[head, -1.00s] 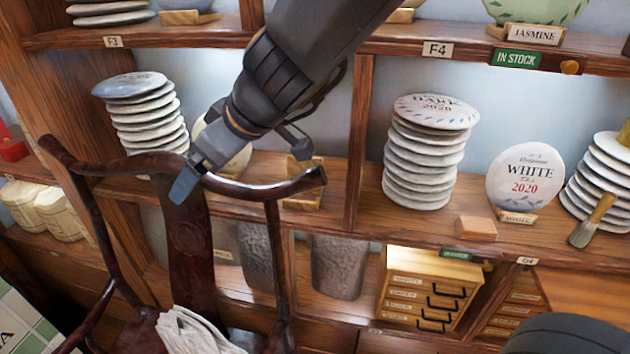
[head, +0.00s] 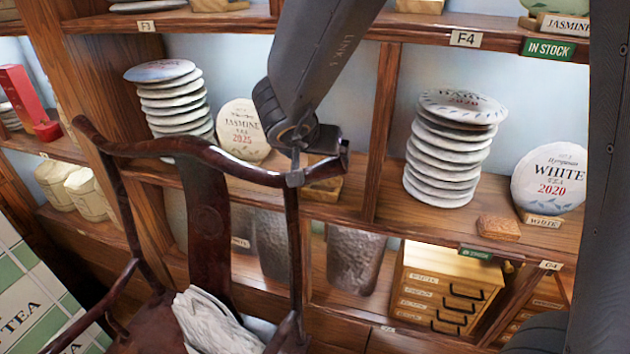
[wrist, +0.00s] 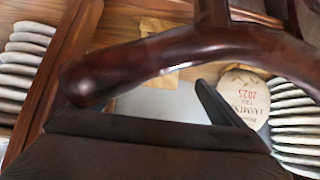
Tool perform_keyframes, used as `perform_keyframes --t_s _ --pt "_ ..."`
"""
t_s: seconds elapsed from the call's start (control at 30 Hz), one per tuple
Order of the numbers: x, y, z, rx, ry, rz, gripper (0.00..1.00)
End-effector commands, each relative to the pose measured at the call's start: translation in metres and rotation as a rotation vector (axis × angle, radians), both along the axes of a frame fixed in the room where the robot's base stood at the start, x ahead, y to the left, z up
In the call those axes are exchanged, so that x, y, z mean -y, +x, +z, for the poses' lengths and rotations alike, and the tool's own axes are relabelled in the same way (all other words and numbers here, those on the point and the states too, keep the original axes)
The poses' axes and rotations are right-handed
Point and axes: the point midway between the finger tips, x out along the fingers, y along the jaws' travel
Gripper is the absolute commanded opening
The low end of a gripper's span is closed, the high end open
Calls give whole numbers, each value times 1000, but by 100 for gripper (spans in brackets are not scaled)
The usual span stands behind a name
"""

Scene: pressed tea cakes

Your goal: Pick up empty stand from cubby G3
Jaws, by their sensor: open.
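The empty stand (head: 327,187) is a light wooden piece on the shelf of the cubby with the JASMINE 2025 cake. Its upper part is partly hidden by the chair's top rail and my arm. In the wrist view the stand (wrist: 160,76) shows beyond the dark curved rail, which crosses in front of it. My gripper (head: 296,177) is at the chair's top rail, in front of and a little left of the stand, and holds nothing that I can see. One dark finger shows in the wrist view, beside the rail; I cannot tell whether it touches the rail.
A dark wooden chair (head: 205,200) with a white cloth (head: 207,322) stands before the shelf. Its rail lies between me and the cubby. The JASMINE cake (head: 243,130) and a cake stack (head: 172,100) are left of the stand. A divider (head: 382,130) is on its right.

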Motion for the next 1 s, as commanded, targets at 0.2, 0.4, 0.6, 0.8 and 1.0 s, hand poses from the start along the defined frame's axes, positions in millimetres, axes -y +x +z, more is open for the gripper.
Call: perform_keyframes --t_s 0.2,0.4,0.6,0.8,1.0 --pt "7 14 -18 -2 -2 -6 94" --pt "14 30 -36 -2 -2 -4 94" --pt "19 45 -52 -3 -1 -2 94" --pt "20 48 -53 0 0 -1 94" --pt "20 47 -53 0 0 -1 75"
